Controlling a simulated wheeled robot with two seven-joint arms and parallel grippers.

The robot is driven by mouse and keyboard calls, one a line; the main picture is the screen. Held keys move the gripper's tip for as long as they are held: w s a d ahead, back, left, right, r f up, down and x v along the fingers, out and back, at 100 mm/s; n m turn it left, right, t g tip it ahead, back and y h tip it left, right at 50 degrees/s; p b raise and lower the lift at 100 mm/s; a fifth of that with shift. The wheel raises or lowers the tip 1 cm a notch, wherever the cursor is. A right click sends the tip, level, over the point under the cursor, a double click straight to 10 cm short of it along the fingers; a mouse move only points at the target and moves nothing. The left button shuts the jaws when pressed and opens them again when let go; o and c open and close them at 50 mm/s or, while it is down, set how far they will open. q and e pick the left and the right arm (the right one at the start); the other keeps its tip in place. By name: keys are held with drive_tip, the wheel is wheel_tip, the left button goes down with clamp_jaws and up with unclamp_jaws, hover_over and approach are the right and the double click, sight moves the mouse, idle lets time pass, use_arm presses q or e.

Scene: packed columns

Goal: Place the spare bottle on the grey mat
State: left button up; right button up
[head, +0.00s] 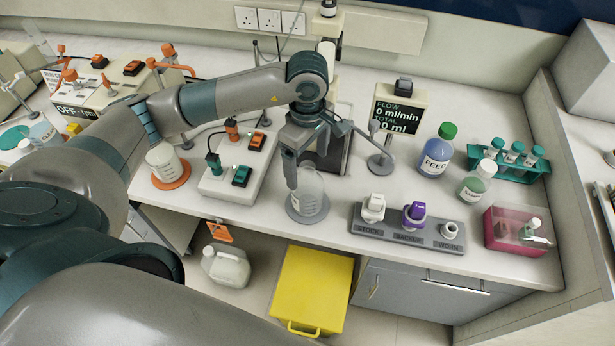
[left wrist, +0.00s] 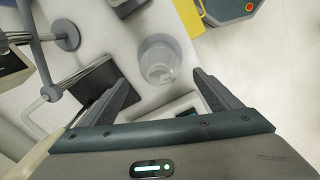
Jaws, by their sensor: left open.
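A clear bottle-like vessel (head: 314,184) with white markings stands upright on the round grey mat (head: 293,211) near the bench's front edge. I take it as the spare bottle. My left gripper (head: 304,166) is open just above and behind it, with one finger overlapping its left side in the head view. In the left wrist view the clear vessel (left wrist: 160,62) lies beyond the tips of the open left gripper (left wrist: 165,84), with nothing held between the fingers. Whether a finger touches it I cannot tell. My right gripper is not in view.
A similar vessel (head: 163,162) stands on an orange mat (head: 172,183) at left. A grey rack (head: 408,232) with several labelled heads is to the right. A feed bottle (head: 436,155), sample bottle (head: 477,180) and pink box (head: 518,232) stand farther right. A yellow bin (head: 312,290) is below.

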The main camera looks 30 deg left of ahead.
use_arm(q)
drive_tip(key=shift+r+b, duration=0.6)
drive_tip(key=shift+r, duration=1.75)
